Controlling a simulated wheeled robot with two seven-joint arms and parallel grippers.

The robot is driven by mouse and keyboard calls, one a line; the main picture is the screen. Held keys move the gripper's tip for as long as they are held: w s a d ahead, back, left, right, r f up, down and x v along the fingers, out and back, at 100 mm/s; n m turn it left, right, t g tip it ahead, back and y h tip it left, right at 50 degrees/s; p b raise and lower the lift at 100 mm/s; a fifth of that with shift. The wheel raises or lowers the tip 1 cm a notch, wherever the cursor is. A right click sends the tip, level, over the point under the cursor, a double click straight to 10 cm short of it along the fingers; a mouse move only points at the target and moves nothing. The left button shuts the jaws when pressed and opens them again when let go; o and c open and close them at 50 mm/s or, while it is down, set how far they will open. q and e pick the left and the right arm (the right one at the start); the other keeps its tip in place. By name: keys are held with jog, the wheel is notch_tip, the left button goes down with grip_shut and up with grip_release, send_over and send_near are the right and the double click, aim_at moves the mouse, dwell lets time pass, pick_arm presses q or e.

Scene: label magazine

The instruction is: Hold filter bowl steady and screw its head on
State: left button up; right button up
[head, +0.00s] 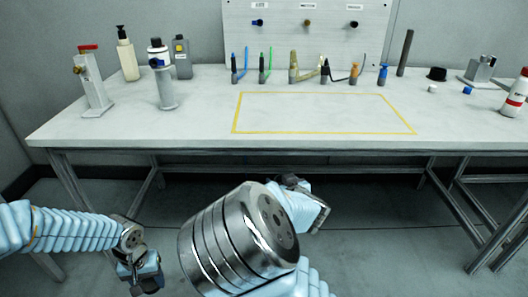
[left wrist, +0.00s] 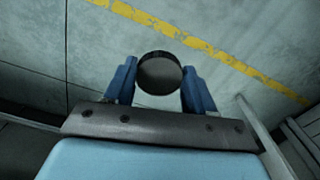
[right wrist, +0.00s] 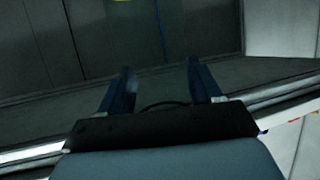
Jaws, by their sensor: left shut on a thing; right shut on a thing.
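My left gripper (head: 138,278) hangs low in front of the table at the left. In the left wrist view it is shut on a dark round-ended thing (left wrist: 160,72), seen end-on between the two blue fingers. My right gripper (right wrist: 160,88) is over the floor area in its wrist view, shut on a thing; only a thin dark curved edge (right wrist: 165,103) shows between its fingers. I cannot tell what either held thing is.
The white table (head: 200,122) has a clear yellow-outlined rectangle (head: 326,131). Behind it stand several tools and a white board (head: 285,12). A red-topped grey stand (head: 93,85) and bottles (head: 128,58) are at left. A white bottle (head: 516,95) and small parts are at right.

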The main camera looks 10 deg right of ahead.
jog(key=s+a+f+n+g+y, duration=0.1)
jog(key=s+a+f+n+y, duration=0.2)
jog(key=a+f, duration=0.4)
jog(key=s+a+f+n+g+y, duration=0.2)
jog(key=s+a+f+n+y, duration=0.2)
jog(key=a, duration=0.4)
notch_tip(320, 180, down, 3)
jog(key=shift+s+r+n+y, duration=0.1)
jog(key=shift+s+n+y, duration=0.3)
jog(key=shift+y, duration=0.3)
jog(key=w+d+r+m+t+h, duration=0.1)
jog(key=w+d+r+m+h, duration=0.3)
jog(key=d+r, duration=0.3)
jog(key=w+d+r+m+t+h, duration=0.2)
jog(key=w+d+r+m+h, duration=0.2)
jog(key=d+r, duration=0.3)
jog(key=shift+d+r+h, duration=0.25)
jog(key=shift+d+h, duration=0.15)
jog(key=shift+d, duration=0.45)
